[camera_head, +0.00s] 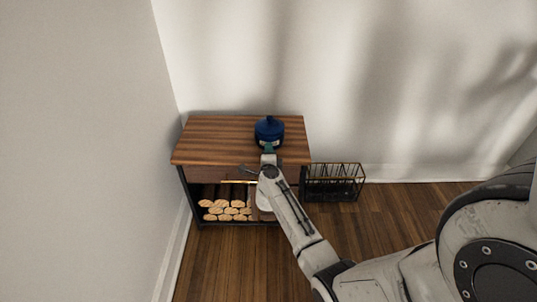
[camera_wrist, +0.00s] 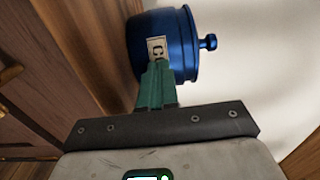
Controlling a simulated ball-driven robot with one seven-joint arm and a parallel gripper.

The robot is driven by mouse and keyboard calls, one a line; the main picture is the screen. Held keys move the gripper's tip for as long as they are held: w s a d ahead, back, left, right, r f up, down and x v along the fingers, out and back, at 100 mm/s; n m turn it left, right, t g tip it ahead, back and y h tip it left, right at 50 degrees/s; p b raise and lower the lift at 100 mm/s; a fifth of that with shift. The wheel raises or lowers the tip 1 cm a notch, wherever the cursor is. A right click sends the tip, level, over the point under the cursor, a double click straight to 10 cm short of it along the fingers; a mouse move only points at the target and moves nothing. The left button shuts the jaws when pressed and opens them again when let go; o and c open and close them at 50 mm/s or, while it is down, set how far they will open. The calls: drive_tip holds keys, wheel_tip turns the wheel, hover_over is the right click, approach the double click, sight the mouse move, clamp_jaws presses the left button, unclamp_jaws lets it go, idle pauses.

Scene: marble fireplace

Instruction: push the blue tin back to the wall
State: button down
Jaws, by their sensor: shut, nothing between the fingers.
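The blue tin (camera_head: 268,130) stands upright on the wooden top (camera_head: 215,135) of a small cabinet, toward its right side. My gripper (camera_head: 269,149) is at the near side of the tin. In the wrist view its green fingers (camera_wrist: 159,68) are shut together with nothing between them. Their tips are at the label; they look to be touching it, but I cannot be sure.
Cut logs (camera_head: 226,211) lie on the cabinet's lower shelf. A black wire basket (camera_head: 335,182) stands on the floor right of the cabinet. A side wall (camera_head: 90,150) is close on the left. The left part of the top is clear.

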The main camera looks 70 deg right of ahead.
drive_tip(key=shift+b+x, duration=0.4)
drive_tip(key=shift+x, duration=1.3)
drive_tip(key=shift+a, duration=0.1)
drive_tip(key=shift+p+v, duration=0.9)
drive_tip(key=shift+v, duration=0.45)
drive_tip(key=shift+s+a, duration=0.15)
drive_tip(key=shift+a, duration=0.1)
drive_tip(key=p+v, duration=0.5)
drive_tip(key=v, duration=0.9)
